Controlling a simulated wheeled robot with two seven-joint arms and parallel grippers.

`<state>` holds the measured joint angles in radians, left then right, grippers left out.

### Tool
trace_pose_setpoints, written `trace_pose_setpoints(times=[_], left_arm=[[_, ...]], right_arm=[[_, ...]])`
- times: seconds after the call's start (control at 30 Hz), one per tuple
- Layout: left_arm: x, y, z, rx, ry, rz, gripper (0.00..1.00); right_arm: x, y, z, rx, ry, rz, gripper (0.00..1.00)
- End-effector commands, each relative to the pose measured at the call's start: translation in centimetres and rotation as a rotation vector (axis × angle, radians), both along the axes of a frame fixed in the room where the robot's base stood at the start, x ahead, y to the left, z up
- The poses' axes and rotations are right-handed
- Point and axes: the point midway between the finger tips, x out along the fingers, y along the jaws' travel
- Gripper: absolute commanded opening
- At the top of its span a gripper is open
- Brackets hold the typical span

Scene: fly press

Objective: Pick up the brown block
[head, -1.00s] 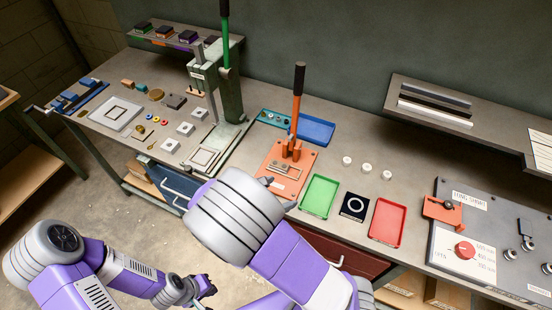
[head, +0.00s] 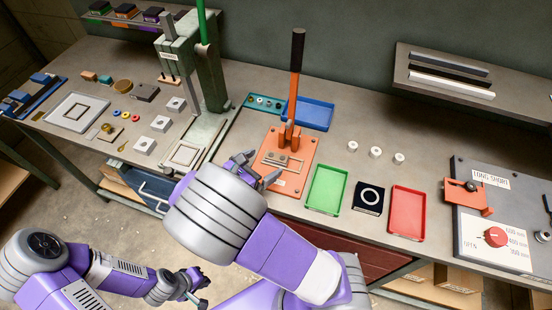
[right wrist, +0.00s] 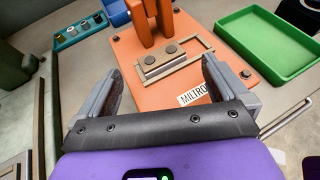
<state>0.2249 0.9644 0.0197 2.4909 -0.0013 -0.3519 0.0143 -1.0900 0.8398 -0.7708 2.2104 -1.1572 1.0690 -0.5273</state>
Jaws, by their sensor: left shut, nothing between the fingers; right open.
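A small brown block (head: 88,76) lies at the back left of the bench, left of a round brass piece (head: 122,86). A darker grey-brown block (head: 145,92) lies to the right of that piece. My right gripper (head: 258,168) is open and empty at the left front of an orange press base (head: 302,183), far from the brown block. In the right wrist view its fingers (right wrist: 163,85) are apart, with the orange base beyond them; no brown block shows there. My left gripper (head: 200,290) is shut and empty, low in front of the bench.
The tall green press (head: 210,85) stands between my right gripper and the brown block. Green (head: 326,190), red (head: 407,212) and blue (head: 308,113) trays lie to the right. Several pale blocks and a square frame (head: 78,112) cover the left bench.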

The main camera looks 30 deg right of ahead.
Motion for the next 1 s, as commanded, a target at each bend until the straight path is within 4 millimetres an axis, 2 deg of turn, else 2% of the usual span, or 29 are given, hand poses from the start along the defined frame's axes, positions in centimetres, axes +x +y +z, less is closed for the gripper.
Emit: trace_pose_setpoints(times=[0.33,0.63,1.0], left_arm=[[0.0,0.0,-1.8,0.000,0.000,0.000,0.00],[0.0,0.0,-1.8,0.000,0.000,0.000,0.00],[0.0,0.0,-1.8,0.000,0.000,0.000,0.00]], right_arm=[[1.3,-4.1,-2.1,-0.001,0.002,-0.001,1.00],[1.5,-4.5,-2.2,0.001,0.001,0.001,1.00],[1.5,-4.5,-2.1,0.000,0.000,0.001,0.43]])
